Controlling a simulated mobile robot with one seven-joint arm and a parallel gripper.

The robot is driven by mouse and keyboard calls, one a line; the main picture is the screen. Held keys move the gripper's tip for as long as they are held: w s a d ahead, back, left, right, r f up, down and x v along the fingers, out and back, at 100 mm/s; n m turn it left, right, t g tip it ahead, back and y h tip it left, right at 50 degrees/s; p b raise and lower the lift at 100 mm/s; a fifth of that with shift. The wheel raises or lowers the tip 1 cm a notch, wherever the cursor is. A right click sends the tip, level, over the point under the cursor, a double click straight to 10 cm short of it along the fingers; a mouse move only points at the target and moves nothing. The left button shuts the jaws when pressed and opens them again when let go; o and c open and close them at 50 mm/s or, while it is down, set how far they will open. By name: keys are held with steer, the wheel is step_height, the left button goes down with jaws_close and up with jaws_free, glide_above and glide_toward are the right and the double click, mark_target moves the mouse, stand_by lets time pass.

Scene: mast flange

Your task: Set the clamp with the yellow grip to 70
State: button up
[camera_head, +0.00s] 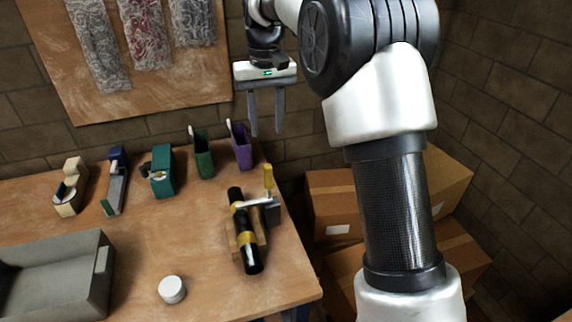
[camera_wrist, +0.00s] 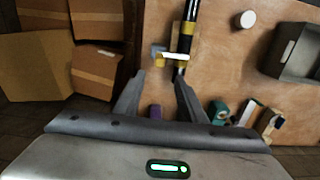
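The clamp with the yellow grip (camera_head: 268,178) stands at the right side of the wooden table. Its pale arm reaches across a black tube with yellow bands (camera_head: 250,256), which lies on a wooden block (camera_head: 236,242). In the wrist view the clamp (camera_wrist: 158,54) shows beyond my fingertips, beside the tube (camera_wrist: 188,30). My gripper (camera_head: 266,134) is open and empty, above and behind the clamp, apart from it. In the wrist view its two fingers (camera_wrist: 158,78) are spread. No scale or number on the clamp is readable.
A grey bin (camera_head: 60,285) and a white round lid (camera_head: 172,289) are on the table. Along the back stand a purple holder (camera_head: 241,156), a green holder (camera_head: 204,164), a teal tape dispenser (camera_head: 162,176) and a stapler-like tool (camera_head: 116,185). Cardboard boxes (camera_head: 335,190) fill the right.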

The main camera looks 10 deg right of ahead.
mark_target(268, 174)
step_height(268, 174, down, 17)
steer(key=shift+w+a+r+b, duration=0.1)
steer(key=shift+a+b, duration=0.05)
steer(key=shift+b, duration=0.45)
jaws_close()
